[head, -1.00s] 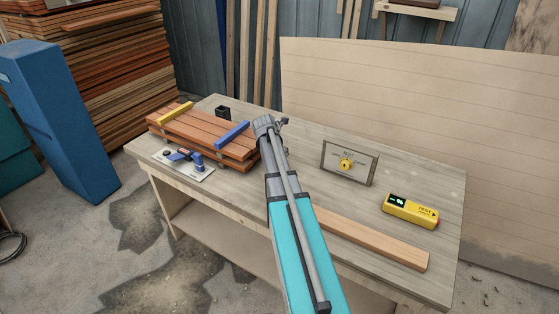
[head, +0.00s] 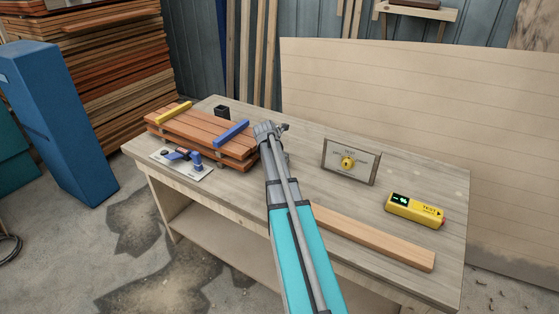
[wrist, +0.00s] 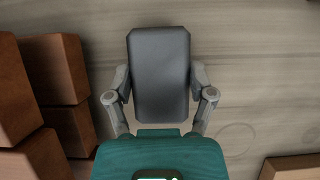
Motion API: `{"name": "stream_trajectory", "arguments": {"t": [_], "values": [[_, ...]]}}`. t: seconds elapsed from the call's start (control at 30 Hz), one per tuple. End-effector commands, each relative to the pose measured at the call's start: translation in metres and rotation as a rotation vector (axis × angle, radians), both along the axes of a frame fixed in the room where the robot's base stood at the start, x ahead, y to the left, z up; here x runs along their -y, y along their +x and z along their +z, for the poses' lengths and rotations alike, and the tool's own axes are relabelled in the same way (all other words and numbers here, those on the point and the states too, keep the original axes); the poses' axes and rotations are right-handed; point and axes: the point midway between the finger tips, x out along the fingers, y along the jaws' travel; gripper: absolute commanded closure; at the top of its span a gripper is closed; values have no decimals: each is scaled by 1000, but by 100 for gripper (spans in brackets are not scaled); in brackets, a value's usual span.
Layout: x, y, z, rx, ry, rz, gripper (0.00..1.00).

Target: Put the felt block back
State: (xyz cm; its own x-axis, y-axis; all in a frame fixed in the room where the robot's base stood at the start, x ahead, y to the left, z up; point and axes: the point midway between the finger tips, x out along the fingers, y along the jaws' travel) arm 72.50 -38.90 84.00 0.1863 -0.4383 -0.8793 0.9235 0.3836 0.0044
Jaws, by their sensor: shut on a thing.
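My gripper (head: 271,130) is over the workbench, just right of the stacked reddish boards in the head view. In the wrist view my gripper (wrist: 160,96) has its two grey fingers closed on the sides of a dark grey block with cut corners, the felt block (wrist: 160,70). Bare bench top shows around the block; I cannot tell whether the block touches it. In the head view the block is hidden or too small to make out behind my gripper.
The stacked boards (head: 188,137) stand close left, with a blue bar (head: 231,133) and yellow bar (head: 174,112) across them. A black box (head: 222,112) is behind.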

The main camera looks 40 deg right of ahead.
Motion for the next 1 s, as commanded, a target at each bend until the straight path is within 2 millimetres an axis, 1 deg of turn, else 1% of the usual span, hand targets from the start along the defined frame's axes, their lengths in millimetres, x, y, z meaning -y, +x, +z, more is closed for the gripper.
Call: {"name": "stream_trajectory", "arguments": {"t": [0.23, 0.4, 0.43, 0.57, 1.0], "values": [[0, 0, 1, 0, 0, 0, 82], [0, 0, -4, 0, 0, 0, 82], [0, 0, -2, 0, 0, 0, 24], [0, 0, -2, 0, 0, 0, 0], [0, 0, -2, 0, 0, 1, 0]]}}
